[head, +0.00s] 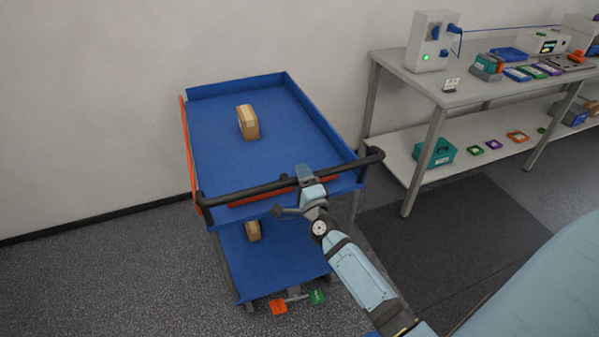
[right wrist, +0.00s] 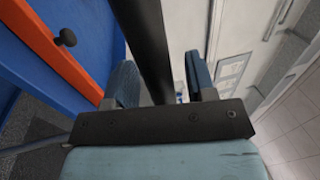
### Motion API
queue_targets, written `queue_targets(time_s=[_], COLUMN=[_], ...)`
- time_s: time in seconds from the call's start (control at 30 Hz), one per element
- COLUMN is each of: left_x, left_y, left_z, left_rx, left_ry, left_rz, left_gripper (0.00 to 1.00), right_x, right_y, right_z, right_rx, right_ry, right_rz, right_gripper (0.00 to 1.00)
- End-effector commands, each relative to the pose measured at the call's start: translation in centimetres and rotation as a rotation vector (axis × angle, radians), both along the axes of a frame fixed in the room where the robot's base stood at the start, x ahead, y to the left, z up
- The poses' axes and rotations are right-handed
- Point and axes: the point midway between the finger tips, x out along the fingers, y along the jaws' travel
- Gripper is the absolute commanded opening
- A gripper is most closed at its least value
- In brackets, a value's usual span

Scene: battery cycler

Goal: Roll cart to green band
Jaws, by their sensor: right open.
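The blue two-shelf cart (head: 215,150) stands near the wall, its black handle (head: 245,192) across the near side. My right gripper (head: 306,174) is at the handle, right of its middle. In the right wrist view, the handle bar (right wrist: 148,40) passes between the two open fingers of the gripper (right wrist: 160,80). An orange pedal (head: 278,306) and a green pedal (head: 317,297) sit at the cart's near bottom edge. I see no green band on the floor. My left gripper is not in view.
A carton (head: 248,122) lies on the top shelf and another (head: 253,230) on the lower one. A grey workbench (head: 448,97) with devices stands to the right, a dark mat (head: 450,240) before it. The floor (head: 100,270) at left is clear.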

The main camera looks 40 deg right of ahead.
Motion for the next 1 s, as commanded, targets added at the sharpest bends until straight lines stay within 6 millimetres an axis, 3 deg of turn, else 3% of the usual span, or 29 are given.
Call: queue_targets(time_s=[0.13,0.43,0.67,1.0], left_x=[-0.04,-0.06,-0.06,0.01], left_y=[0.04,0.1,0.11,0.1], left_z=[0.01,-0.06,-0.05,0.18], left_rx=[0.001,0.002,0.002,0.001], left_ry=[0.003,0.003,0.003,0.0], left_rz=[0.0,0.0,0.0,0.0], left_gripper=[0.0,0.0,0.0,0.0], right_x=[0.95,1.11,1.09,1.18], right_y=[-0.25,-0.29,-0.28,-0.15], right_z=[0.23,0.23,0.22,0.18], right_rx=[-0.001,-0.001,-0.001,0.0], right_ry=[0.0,0.0,0.0,0.001], right_rz=[0.0,0.0,0.0,0.0], right_gripper=[0.51,0.51,0.0,0.0])
